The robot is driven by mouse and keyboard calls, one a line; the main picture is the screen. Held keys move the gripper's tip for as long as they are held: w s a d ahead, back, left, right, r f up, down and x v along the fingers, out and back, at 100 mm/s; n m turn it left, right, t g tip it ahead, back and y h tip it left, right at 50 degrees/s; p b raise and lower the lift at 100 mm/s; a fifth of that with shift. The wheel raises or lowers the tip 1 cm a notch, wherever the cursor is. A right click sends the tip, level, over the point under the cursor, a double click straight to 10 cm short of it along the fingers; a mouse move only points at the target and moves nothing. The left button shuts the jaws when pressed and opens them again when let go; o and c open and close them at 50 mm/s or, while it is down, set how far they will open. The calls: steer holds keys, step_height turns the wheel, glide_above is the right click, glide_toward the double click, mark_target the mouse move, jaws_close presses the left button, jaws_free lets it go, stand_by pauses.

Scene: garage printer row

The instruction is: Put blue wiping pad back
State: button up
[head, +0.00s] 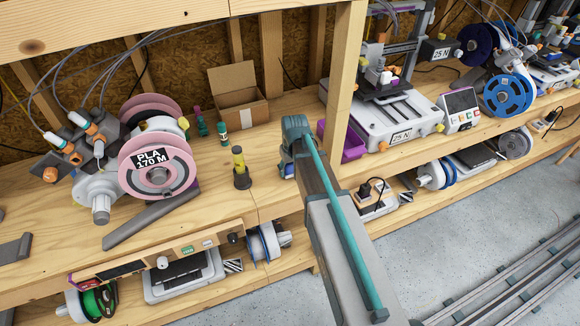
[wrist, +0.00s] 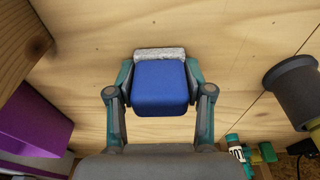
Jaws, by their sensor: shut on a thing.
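The blue wiping pad (wrist: 160,88) is between the two fingers of my gripper in the wrist view. It is a blue block with a pale grey, rough-looking strip along its far edge. My gripper (wrist: 160,90) is shut on its sides. In the head view my gripper (head: 289,164) is over the wooden bench, just left of an upright post, and only a bit of blue shows at it; the arm hides most of the pad. I cannot tell whether the pad touches the bench.
A purple bin (head: 352,147) stands right of my gripper, behind the wooden post (head: 342,80). A dark-based yellow tool (head: 240,168), a green bottle (head: 222,134) and an open cardboard box (head: 238,112) stand left. Bare bench lies between the yellow tool and my gripper.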

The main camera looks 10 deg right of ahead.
steer(key=shift+f, duration=0.15)
steer(key=o, duration=1)
step_height(320, 180, up, 12)
steer(key=s+b, duration=0.2)
steer(key=shift+d+b, duration=0.15)
steer(key=shift+b, duration=0.25)
